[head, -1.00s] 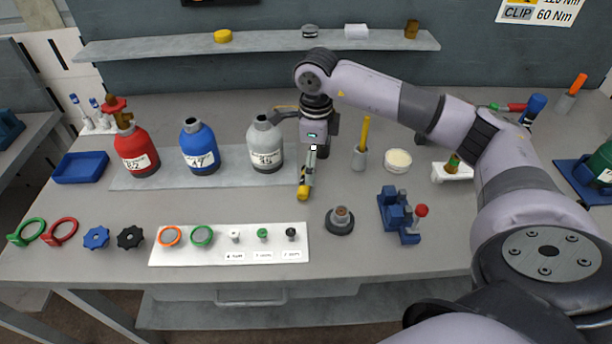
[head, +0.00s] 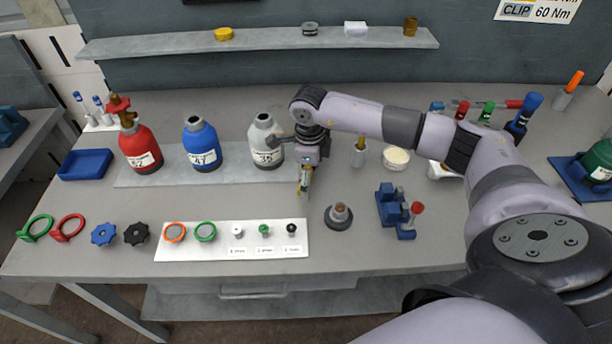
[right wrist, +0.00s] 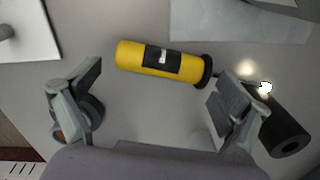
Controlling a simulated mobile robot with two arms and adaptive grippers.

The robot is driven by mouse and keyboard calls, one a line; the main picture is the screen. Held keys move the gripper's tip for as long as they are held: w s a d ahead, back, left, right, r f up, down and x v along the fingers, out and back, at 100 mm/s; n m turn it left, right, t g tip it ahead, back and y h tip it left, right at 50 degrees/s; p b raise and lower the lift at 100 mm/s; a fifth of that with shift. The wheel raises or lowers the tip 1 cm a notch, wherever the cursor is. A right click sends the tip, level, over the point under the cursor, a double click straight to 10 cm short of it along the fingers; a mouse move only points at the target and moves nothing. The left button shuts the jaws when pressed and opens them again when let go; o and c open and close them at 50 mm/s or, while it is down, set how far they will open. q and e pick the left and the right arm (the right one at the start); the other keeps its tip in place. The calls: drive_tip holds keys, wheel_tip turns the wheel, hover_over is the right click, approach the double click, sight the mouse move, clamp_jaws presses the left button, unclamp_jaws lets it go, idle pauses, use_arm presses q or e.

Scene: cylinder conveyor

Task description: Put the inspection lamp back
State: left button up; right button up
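The inspection lamp (right wrist: 150,60) is a yellow cylinder with a black band and a black collar at its right end. In the right wrist view it lies across the gap between my fingers, a little beyond them. My right gripper (right wrist: 160,85) is open, with a finger on each side and nothing clamped. A dark tube with a hole (right wrist: 282,135) stands beside the right finger; I cannot tell what it is. My left gripper is out of view.
A grey bottle (head: 265,145) stands close left of my right gripper. A white board (head: 215,246) with small parts and a round dark base (head: 339,216) lie in front.

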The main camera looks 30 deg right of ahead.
drive_tip(key=shift+s, duration=0.15)
drive_tip(key=c, duration=1.2)
drive_tip(key=shift+c, duration=0.2)
